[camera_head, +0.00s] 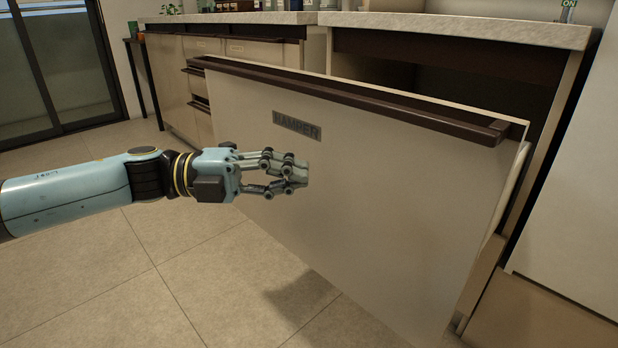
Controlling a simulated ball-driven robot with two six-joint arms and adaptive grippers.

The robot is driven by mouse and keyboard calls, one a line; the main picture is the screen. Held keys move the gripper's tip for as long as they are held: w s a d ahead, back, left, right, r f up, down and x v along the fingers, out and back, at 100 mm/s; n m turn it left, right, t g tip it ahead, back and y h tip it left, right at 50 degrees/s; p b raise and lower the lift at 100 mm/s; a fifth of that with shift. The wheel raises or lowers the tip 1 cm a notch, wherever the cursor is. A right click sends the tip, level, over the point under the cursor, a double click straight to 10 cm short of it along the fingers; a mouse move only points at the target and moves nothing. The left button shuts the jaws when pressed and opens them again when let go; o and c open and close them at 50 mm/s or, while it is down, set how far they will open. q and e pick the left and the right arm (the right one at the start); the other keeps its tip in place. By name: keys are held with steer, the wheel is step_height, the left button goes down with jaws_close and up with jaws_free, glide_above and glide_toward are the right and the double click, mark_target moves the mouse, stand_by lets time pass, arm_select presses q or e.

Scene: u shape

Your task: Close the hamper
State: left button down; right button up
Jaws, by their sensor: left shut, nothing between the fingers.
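The hamper (400,190) is a large beige pull-out front with a dark brown handle along its top edge and a label plate reading "HAMPER". It stands out from the cabinet, with a dark opening (425,85) behind it under the countertop. My left gripper (305,177) comes in from the left, shut and empty, in front of the panel below and near the label. I cannot tell whether its fingertips touch the panel. My right gripper is not in view.
A pale stone countertop (460,28) runs above the hamper. More cabinet drawers (205,50) stand behind at the left. A white panel (580,200) is close on the right. The tiled floor (130,270) is clear at the left, towards a glass door (60,60).

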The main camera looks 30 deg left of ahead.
mark_target(342, 167)
arm_select(q)
steer(key=shift+w+d+b, duration=0.15)
steer(key=shift+w+b, duration=0.2)
steer(key=shift+w, duration=0.55)
steer(key=shift+w+d+b, duration=0.15)
steer(key=shift+w+b, duration=0.15)
steer(key=shift+w, duration=0.6)
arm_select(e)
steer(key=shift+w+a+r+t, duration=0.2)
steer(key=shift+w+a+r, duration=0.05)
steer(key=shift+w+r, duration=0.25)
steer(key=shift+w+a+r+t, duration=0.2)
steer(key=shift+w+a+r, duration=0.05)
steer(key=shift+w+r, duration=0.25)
